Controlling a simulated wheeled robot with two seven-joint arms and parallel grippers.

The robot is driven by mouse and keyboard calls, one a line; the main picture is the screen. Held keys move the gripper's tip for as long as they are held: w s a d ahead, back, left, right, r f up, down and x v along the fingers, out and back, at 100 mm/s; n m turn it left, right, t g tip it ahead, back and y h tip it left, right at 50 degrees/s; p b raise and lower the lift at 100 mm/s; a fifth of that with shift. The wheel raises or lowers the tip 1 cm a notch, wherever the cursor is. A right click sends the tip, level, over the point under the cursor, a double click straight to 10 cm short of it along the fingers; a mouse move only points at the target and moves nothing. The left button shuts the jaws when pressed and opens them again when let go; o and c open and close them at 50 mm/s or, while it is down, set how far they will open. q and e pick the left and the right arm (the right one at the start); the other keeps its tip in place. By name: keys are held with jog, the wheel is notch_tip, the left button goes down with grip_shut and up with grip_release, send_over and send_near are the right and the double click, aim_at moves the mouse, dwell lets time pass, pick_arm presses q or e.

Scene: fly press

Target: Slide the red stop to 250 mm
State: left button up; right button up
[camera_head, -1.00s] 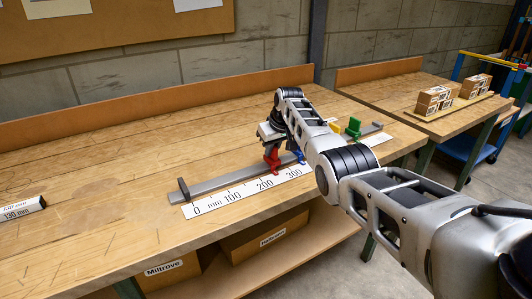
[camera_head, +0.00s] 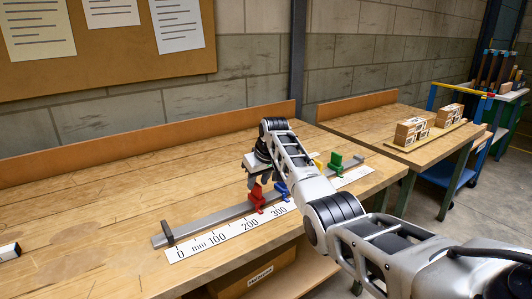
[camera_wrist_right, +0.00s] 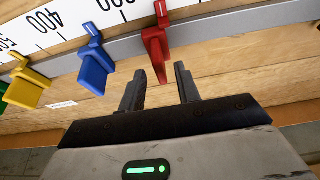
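The red stop (camera_head: 257,197) sits on a grey rail (camera_head: 208,219) above a white mm scale (camera_head: 230,236). It stands between the 200 and 300 marks; the exact reading cannot be told. My right gripper (camera_head: 256,180) is at the red stop, coming from above and behind. In the right wrist view, the red stop's (camera_wrist_right: 156,48) tab reaches between the two fingertips (camera_wrist_right: 158,84). The fingers are apart, with gaps beside the tab. The blue stop (camera_head: 282,190) is just right of the red one. My left gripper is not in view.
A yellow stop (camera_head: 317,163) and a green stop (camera_head: 336,162) are farther right on the rail, partly behind my arm. A dark end block (camera_head: 163,234) closes the rail's left end. The bench top (camera_head: 100,215) left of the rail is mostly clear.

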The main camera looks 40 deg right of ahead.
jog(key=v, duration=1.2)
jog(key=shift+s+r, duration=0.15)
jog(key=shift+r, duration=0.1)
